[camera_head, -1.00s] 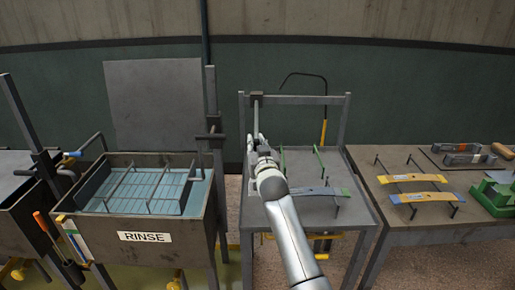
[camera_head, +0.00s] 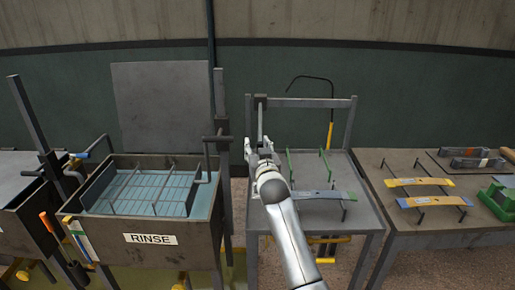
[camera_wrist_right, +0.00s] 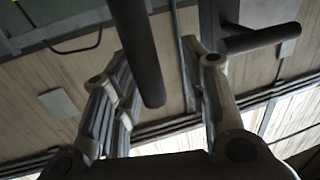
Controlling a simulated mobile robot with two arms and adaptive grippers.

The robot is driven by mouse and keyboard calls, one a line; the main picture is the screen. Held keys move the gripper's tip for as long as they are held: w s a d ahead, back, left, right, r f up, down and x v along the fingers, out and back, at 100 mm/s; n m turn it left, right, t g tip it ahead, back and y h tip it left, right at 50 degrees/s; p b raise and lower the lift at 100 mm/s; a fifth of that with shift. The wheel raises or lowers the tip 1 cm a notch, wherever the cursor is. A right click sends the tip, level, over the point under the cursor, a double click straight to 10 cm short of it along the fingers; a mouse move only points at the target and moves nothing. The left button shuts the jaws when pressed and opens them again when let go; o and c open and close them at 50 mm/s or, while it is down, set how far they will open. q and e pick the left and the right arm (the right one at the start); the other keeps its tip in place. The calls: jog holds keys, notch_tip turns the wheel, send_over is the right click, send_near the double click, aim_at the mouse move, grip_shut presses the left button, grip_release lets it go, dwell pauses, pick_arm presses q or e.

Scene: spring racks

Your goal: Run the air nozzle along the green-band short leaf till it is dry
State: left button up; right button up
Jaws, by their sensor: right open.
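The short leaf (camera_head: 318,195) is a blue-grey strip with a green end at its right. It lies across a stand with green uprights on the middle table. A dark upright rod (camera_head: 260,122), which may be the air nozzle, hangs from the frame by the fingers. In the right wrist view a dark cylinder (camera_wrist_right: 138,50) reaches between the open fingers; they are not closed on it. My left gripper is not in view.
The rinse tank (camera_head: 150,239) with a wire rack stands to the left. A dark hose with a yellow lower part (camera_head: 330,136) stands behind the middle table (camera_head: 325,222).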

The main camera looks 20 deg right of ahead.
jog(key=shift+d, duration=0.1)
jog(key=shift+s, duration=0.5)
jog(key=s+a, duration=0.1)
jog(key=s, duration=1)
jog(key=shift+a, duration=0.1)
